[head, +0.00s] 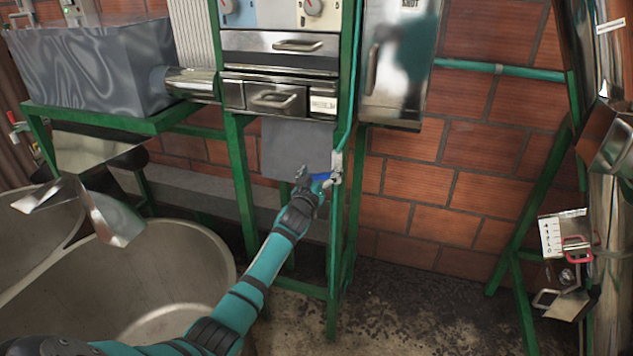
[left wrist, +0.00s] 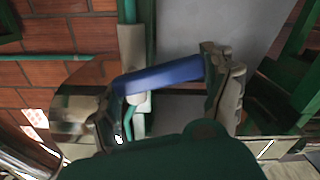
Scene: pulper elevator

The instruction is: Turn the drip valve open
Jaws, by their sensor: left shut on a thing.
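The drip valve's blue handle (head: 320,177) sits beside a green post, on a thin teal pipe (head: 345,125) that runs down the machine frame. My left gripper (head: 316,182) reaches up to it from below and is shut on the blue handle. In the left wrist view the blue handle (left wrist: 165,76) lies nearly level between the two fingers of the left gripper (left wrist: 172,90). The pipe with a pale fitting (left wrist: 131,45) stands just behind it. The valve body is partly hidden by the fingers. My right gripper is not in view.
Green frame legs (head: 243,210) stand close around my left arm. A grey panel (head: 296,150) hangs behind the gripper. A large metal tub (head: 150,270) is at the lower left. A metal cabinet (head: 395,75) hangs to the upper right. Open floor lies to the right.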

